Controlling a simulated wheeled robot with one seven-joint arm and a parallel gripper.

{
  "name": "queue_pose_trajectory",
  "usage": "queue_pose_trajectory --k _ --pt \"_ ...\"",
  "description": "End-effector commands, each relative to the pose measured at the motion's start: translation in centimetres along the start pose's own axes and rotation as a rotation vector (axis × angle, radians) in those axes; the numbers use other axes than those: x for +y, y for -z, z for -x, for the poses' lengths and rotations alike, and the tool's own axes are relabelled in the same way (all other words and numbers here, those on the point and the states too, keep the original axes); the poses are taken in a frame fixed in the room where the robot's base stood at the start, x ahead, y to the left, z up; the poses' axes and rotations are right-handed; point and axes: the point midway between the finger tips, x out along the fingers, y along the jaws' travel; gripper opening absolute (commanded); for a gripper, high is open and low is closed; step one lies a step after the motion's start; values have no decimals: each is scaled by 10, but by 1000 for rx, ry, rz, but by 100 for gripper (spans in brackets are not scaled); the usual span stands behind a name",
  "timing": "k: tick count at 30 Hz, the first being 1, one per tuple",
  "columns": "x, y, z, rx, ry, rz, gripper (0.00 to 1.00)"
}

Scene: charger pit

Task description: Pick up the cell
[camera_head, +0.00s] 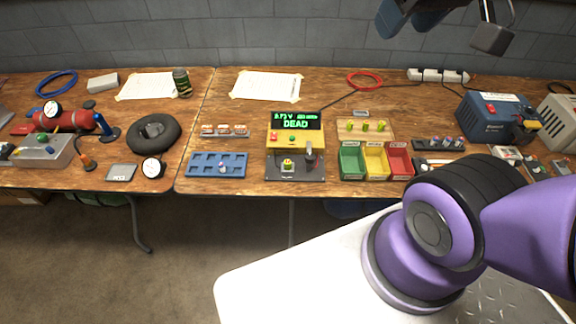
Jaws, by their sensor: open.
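A small cell (288,163) with a yellow-green top stands in the dark bay of the yellow tester (311,137). The tester's green display reads 0.73 V and DEAD. Another small cell (222,168) sits in the blue tray (204,158) left of the tester. Several yellow-green cells (366,127) stand on a wooden block to the right. My gripper (491,38) shows only in part at the top edge, high above the bench and well away from the cells. It is open; its other parts are cut off by the frame.
Green (352,163), yellow (376,163) and red (398,163) bins stand right of the tester. A blue box (492,115) stands farther right. Taped papers (267,85) lie behind. The wooden bench (250,118) has bare patches around the tester.

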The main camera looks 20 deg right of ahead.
Motion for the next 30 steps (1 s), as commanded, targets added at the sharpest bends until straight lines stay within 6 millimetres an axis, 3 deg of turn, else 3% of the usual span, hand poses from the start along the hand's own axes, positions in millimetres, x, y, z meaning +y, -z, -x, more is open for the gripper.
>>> queue_pose_trajectory --k 5,11,21,30 --pt "0 14 -13 -25 -13 3 54" --pt "0 46 -52 -80 -44 16 54" --pt "-6 89 -140 -169 -78 52 54" --pt "-18 105 -230 -246 -80 96 54"
